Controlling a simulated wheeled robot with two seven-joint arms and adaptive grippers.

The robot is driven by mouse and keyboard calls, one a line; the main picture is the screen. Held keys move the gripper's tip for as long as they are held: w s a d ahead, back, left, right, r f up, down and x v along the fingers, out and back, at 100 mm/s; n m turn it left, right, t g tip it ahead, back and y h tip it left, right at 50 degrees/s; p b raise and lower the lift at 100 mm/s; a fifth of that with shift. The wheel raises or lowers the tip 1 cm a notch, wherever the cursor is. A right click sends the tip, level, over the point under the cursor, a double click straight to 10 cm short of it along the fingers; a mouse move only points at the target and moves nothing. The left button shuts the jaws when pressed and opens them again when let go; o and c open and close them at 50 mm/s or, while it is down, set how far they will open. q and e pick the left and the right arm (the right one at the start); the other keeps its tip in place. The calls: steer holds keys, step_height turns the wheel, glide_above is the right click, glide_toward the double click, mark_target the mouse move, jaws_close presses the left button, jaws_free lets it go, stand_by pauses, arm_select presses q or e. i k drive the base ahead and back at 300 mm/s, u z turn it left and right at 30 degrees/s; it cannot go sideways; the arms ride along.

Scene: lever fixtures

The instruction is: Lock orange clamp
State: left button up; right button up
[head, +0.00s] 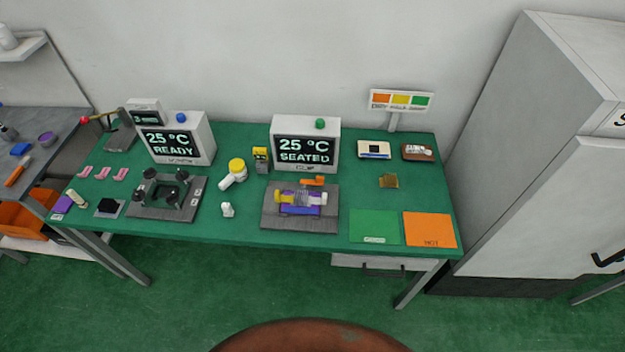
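The orange clamp (313,181) is a small orange piece at the back of a grey fixture plate (270,222) on the green table. In front of it on the plate lie a purple block (300,210), a coiled or ribbed clear part and yellow and white end pieces. The clamp's lever is too small to tell whether it is raised or locked. A display (305,150) behind it reads "25 °C SEATED". Neither of my grippers is in view.
A second fixture (165,195) with black knobs stands left, before a "READY" display (180,140). A yellow-white tool (234,172) lies between the fixtures. Green (375,227) and orange (430,230) mats lie right. A tall grey cabinet (520,150) stands beyond the table's right edge.

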mark_target(319, 180)
steer(key=u, duration=0.05)
steer(key=k, duration=0.5)
steer(key=z, duration=0.7)
steer(key=i, duration=0.9)
steer(key=u, duration=0.2)
